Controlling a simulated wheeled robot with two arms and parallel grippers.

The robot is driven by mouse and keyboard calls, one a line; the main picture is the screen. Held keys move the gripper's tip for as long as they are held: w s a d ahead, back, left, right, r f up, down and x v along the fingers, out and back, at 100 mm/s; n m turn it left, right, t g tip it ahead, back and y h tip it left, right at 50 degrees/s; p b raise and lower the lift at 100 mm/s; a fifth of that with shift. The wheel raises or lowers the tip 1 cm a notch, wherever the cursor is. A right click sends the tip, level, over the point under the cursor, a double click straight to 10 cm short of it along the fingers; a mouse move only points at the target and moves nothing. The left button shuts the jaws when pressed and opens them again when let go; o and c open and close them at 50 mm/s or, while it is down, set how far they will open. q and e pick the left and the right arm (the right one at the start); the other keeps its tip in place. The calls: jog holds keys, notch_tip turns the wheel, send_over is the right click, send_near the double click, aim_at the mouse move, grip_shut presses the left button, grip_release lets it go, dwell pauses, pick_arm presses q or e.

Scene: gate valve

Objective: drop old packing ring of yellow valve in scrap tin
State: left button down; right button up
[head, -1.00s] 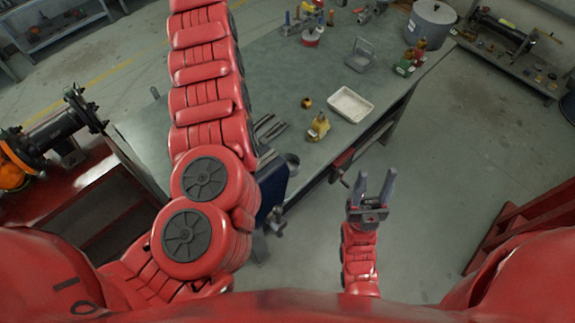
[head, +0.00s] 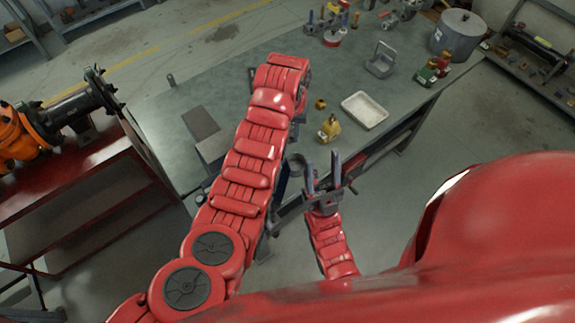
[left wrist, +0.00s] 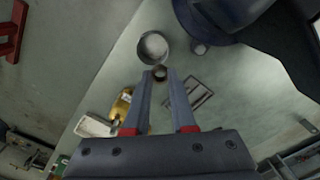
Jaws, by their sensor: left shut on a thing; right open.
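The yellow valve (head: 329,129) stands on the bench near its front edge; it also shows in the left wrist view (left wrist: 121,104). My left gripper (left wrist: 160,74) is shut on a small dark ring (left wrist: 160,71), apparently the old packing ring. The ring shows at the fingertips, just below a round grey open tin (left wrist: 142,47) in the picture; its height over the bench I cannot tell. My right gripper (head: 323,165) is open and empty, in front of the bench edge.
A white tray (head: 364,109) and a small brass piece (head: 321,104) lie near the valve. A blue vise (head: 281,181) is at the bench's front edge, close to the tin. A grey basket (head: 381,60), green-and-red valves (head: 427,74) and a pot (head: 457,33) stand farther back.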

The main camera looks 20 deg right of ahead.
pick_arm(q)
jog(key=shift+a+f, duration=0.1)
jog(key=shift+f, duration=0.65)
jog(key=shift+f+b, duration=0.8)
jog(key=shift+f, duration=1.3)
jog(key=c, duration=0.7)
grip_release()
jog(key=shift+w+r+b, duration=0.15)
jog(key=shift+r+b, duration=0.2)
jog(key=shift+r, duration=0.25)
notch_tip(320, 180, up, 8)
jog(key=r+p, duration=0.1)
send_over(291, 143)
jog(key=w, duration=0.1)
jog(key=shift+r, duration=3.65)
